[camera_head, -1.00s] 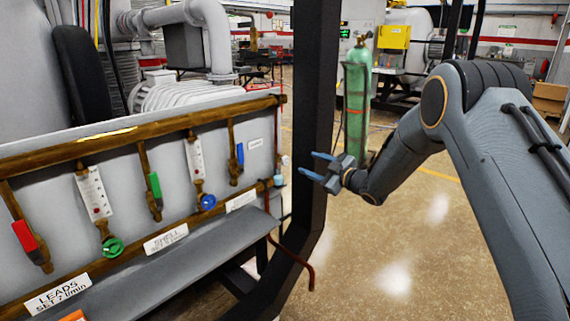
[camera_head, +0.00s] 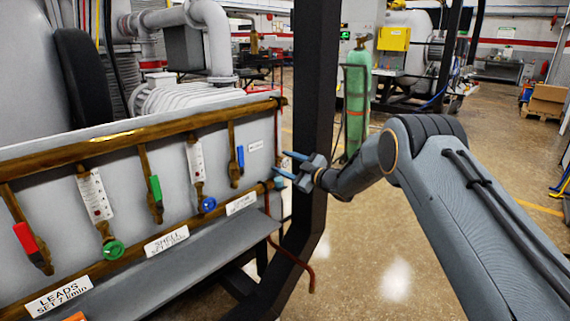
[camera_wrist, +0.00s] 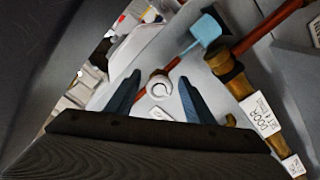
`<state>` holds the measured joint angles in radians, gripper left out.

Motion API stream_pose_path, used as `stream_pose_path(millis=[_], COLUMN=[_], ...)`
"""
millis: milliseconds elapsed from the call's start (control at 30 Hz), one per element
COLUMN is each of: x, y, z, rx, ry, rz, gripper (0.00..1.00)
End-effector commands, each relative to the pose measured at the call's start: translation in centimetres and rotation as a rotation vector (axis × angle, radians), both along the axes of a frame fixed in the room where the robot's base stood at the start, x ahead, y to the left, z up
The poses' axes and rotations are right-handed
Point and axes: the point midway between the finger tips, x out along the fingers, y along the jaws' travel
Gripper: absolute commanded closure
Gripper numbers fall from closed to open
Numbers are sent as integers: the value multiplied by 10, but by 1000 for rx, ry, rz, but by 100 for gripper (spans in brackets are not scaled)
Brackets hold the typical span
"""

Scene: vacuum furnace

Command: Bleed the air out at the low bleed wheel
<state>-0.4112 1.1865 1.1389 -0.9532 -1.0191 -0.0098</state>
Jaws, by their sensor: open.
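In the head view my gripper (camera_head: 289,164) is open and empty at the right end of the valve panel, beside the dark post. A small light-blue part (camera_head: 279,182) at the end of the lower brass pipe sits just below the fingers. The wrist view shows a light-blue handle (camera_wrist: 205,30) next to a brass fitting, above and right of the fingers. A small pale round piece (camera_wrist: 160,84) with a notch or hole appears between my open fingers (camera_wrist: 157,79), not visibly touched. I cannot tell for sure which part is the low bleed wheel.
The panel carries a green wheel (camera_head: 113,250), a blue wheel (camera_head: 208,204) and red, green and blue levers. A dark post (camera_head: 313,120) stands close to my gripper. A dark red hose (camera_head: 292,257) hangs below.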

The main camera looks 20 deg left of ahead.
Motion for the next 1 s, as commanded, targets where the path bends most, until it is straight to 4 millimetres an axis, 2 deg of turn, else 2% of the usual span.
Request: stream_pose_path(millis=[167,400,733,1000], x=[0,0,0,0], y=[0,0,0,0], z=[0,0,-1,-2], rx=[0,0,16,79], ry=[0,1,40,193], rz=[0,0,0,1], gripper=[54,93,93,93])
